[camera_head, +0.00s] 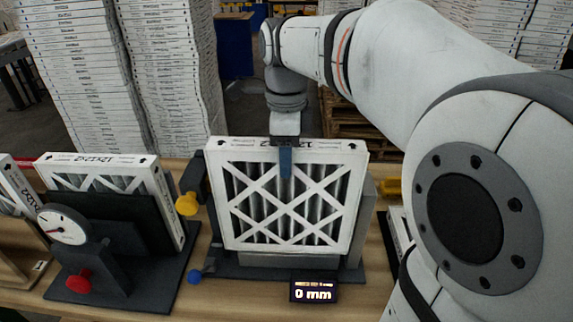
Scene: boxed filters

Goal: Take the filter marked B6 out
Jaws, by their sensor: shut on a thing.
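A boxed filter (290,200) with a white cardboard frame, crossed white bracing and dark pleats stands upright in a dark fixture (372,225) at the centre. My gripper (286,162) comes down from above and is shut on the middle of this filter's top edge; one blue finger lies over its front face. Printing on the top edge is partly covered by my gripper, and I cannot read a B6 mark. A second boxed filter (105,160) stands behind a dark plate in the left fixture (115,222). Its mark is also not legible.
A small display (314,291) reading 0 mm sits in front of the centre fixture. A yellow knob (187,204), a blue knob (194,277), a dial gauge (62,224) and a red knob (78,281) stand nearby. Another filter (15,185) is at the far left. Tall stacks (75,60) rise behind.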

